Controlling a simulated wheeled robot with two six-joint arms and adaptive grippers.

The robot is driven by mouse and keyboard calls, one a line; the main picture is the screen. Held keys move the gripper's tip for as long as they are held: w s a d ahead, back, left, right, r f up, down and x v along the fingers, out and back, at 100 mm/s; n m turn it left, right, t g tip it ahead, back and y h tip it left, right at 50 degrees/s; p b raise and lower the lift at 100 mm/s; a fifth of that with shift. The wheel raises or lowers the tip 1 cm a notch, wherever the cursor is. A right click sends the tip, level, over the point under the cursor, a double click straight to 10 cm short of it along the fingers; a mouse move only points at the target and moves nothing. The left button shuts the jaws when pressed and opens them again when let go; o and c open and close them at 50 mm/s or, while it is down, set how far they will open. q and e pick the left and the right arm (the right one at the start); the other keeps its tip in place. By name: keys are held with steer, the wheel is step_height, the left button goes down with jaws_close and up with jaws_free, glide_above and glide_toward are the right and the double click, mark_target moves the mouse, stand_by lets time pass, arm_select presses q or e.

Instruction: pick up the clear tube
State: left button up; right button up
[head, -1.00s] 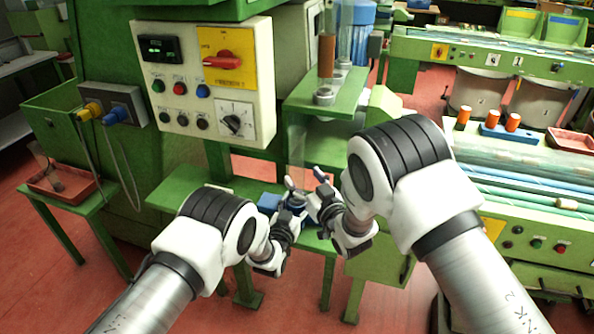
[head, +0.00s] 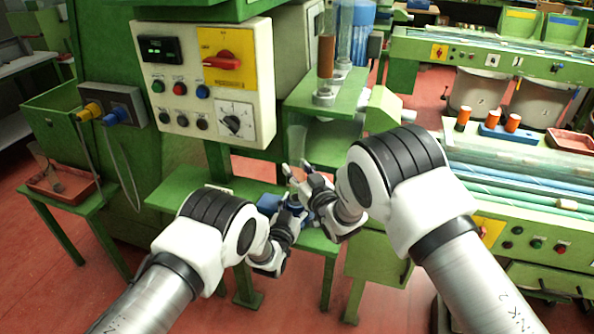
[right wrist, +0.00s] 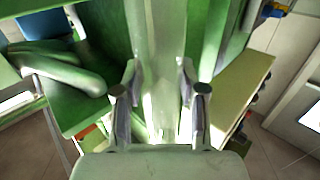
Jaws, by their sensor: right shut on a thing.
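The clear tube (right wrist: 160,60) runs between the two fingers of my right gripper (right wrist: 160,105) in the right wrist view. The fingers are shut on it, one on each side. In the head view, my right gripper (head: 294,168) is in front of the green machine, and the tube is only a faint, see-through shape above the fingertips. My left gripper (head: 290,208) is just below and beside the right one, partly hidden by it. I cannot tell whether the left fingers are open or shut.
An upright clear tube with a brown cork stack (head: 326,57) stands on the green machine shelf (head: 335,97) behind. A control panel (head: 205,85) is at the left. A low green bench (head: 175,197) lies beneath the grippers. Orange-brown cork pieces (head: 513,121) stand at the right.

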mark_target(301, 163)
steer(key=r, duration=0.3)
steer(key=shift+s+d+r, duration=0.15)
steer(key=shift+s+r, duration=0.1)
steer(key=shift+s, duration=0.05)
arm_select(q)
steer(key=o, duration=1.5)
steer(key=shift+c, duration=0.2)
arm_select(e)
steer(key=v, duration=1.7)
steer(key=shift+d, duration=0.15)
arm_select(q)
steer(key=shift+s, duration=0.15)
arm_select(e)
steer(key=shift+s, duration=0.1)
